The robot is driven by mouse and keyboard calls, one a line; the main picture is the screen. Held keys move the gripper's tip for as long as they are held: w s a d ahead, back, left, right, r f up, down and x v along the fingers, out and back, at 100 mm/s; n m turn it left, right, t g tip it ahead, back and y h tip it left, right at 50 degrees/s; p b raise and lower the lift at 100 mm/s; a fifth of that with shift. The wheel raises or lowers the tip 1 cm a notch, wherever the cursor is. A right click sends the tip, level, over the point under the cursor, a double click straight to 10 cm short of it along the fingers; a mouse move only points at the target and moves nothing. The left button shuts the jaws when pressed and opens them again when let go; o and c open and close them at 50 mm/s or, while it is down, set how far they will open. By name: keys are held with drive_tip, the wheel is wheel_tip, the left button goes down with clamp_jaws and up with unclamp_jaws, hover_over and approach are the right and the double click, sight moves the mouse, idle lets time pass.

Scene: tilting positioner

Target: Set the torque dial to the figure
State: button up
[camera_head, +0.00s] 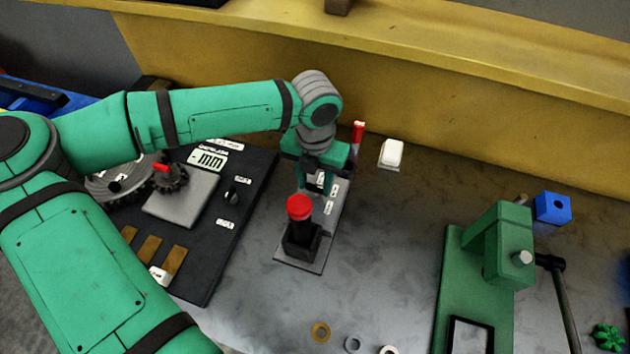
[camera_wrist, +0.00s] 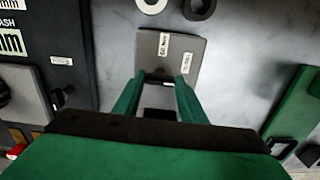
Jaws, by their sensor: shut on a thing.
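My gripper (camera_head: 318,176) is over a grey plate (camera_head: 318,262) with small white labels. In the wrist view the two green fingers (camera_wrist: 157,90) are closed on a small dark piece (camera_wrist: 158,97) in front of that plate (camera_wrist: 195,50). The piece is mostly hidden by the fingers and wrist. A black post with a red top (camera_head: 300,208) stands on the plate, nearer the camera than the gripper. A small black knob (camera_head: 232,194) sits between white labels on a dark board at left. The torque dial's figures are too small to read.
The dark board (camera_head: 215,262) carries a grey block (camera_head: 182,205) and gears. A green press (camera_head: 495,250) with a dark lever stands at right, near a blue block (camera_head: 552,207). A white rocker (camera_head: 391,153) is behind the gripper. Washers (camera_head: 320,332) lie in front.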

sight(314, 186)
drive_tip(key=m, duration=0.5)
drive_tip(key=shift+m, duration=0.3)
idle(0.4)
drive_tip(key=o, duration=1.1)
drive_tip(key=shift+c, duration=0.2)
wheel_tip(314, 186, up, 11)
drive_tip(key=shift+a+f, duration=0.1)
